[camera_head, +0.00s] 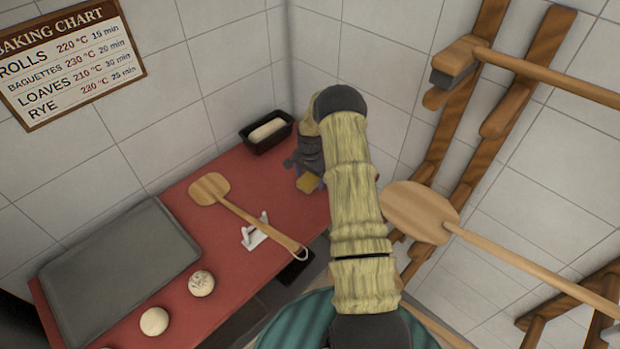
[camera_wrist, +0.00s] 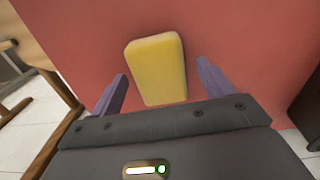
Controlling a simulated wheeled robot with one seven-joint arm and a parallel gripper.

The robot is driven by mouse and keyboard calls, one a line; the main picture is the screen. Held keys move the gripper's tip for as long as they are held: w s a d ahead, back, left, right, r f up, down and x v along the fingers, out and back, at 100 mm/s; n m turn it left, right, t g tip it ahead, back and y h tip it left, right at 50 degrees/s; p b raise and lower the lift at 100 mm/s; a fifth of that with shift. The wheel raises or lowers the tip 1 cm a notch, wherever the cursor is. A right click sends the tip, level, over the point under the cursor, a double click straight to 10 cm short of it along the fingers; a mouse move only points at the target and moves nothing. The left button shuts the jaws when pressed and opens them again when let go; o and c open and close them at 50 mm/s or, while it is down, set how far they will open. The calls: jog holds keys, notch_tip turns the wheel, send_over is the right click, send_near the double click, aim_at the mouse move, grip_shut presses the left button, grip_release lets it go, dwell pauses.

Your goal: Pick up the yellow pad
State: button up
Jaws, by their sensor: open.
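The yellow pad (camera_wrist: 158,70) lies on the red counter and shows between my two purple fingers in the wrist view. It also shows in the head view (camera_head: 307,184), partly covered by my gripper, near the counter's right end. My gripper (camera_wrist: 162,88) is open, with one finger on each side of the pad and a gap on both sides. The pad reaches beyond the fingertips, away from the palm. I cannot tell how far the fingertips are above the counter.
A dark tin with dough (camera_head: 266,131) stands behind my gripper on the red counter (camera_head: 215,258). A wooden peel (camera_head: 236,207) rests across a white stand (camera_head: 256,232). A grey tray (camera_head: 118,268) and round loaves (camera_head: 201,283) are at left. A wall rack (camera_head: 456,150) with peels is at right.

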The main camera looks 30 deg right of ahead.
jog(key=shift+f, duration=0.45)
jog(key=shift+c, duration=0.4)
jog(key=c, duration=1)
